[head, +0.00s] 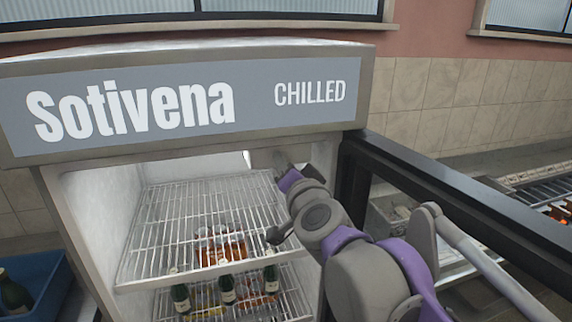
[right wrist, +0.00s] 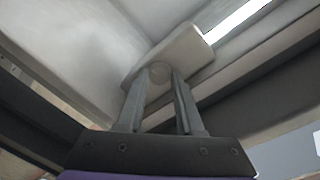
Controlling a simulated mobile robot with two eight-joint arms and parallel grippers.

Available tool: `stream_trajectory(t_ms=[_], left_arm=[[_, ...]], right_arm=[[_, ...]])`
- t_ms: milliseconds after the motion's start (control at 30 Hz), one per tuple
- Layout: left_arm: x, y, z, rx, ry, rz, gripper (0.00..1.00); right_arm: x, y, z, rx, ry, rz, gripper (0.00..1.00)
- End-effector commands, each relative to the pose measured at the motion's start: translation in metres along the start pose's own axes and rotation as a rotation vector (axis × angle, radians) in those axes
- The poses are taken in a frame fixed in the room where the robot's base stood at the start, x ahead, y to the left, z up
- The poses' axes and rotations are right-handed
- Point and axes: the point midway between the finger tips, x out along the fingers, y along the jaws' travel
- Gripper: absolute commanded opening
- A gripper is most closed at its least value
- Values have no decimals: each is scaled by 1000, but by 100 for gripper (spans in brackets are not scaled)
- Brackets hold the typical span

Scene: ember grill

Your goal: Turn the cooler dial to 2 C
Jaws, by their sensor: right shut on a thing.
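The cooler (head: 190,98) stands open, with a "Sotivena CHILLED" sign across its top. My right arm reaches into its upper right inside, and the right gripper (head: 283,166) is up under the ceiling there. In the right wrist view, a small round pale dial (right wrist: 159,72) sits on a light box-shaped housing (right wrist: 185,48) in the corner. The two fingers of the right gripper (right wrist: 160,82) are shut on the dial, one on each side. No scale or number on the dial can be read. My left gripper is not in view.
A wire shelf (head: 200,220) spans the cooler below my arm, with bottles (head: 227,290) and an amber pack (head: 220,247) beneath it. The dark-framed open door (head: 460,205) stands right of my arm. A blue crate (head: 38,275) with a bottle is at left.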

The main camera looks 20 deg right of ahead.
Motion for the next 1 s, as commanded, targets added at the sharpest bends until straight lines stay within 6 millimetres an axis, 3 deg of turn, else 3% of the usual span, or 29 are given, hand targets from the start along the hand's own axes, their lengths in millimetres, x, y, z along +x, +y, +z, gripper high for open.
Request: stream_trajectory(t_ms=[400, 900, 933, 1000], left_arm=[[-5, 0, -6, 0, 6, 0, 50], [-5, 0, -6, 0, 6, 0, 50], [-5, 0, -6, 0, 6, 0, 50], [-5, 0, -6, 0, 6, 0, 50]], right_arm=[[0, 0, -1, 164, -10, -1, 0], [0, 0, -1, 181, -12, -1, 0], [0, 0, -1, 181, -12, -1, 39], [0, 0, -1, 181, -12, -1, 52]])
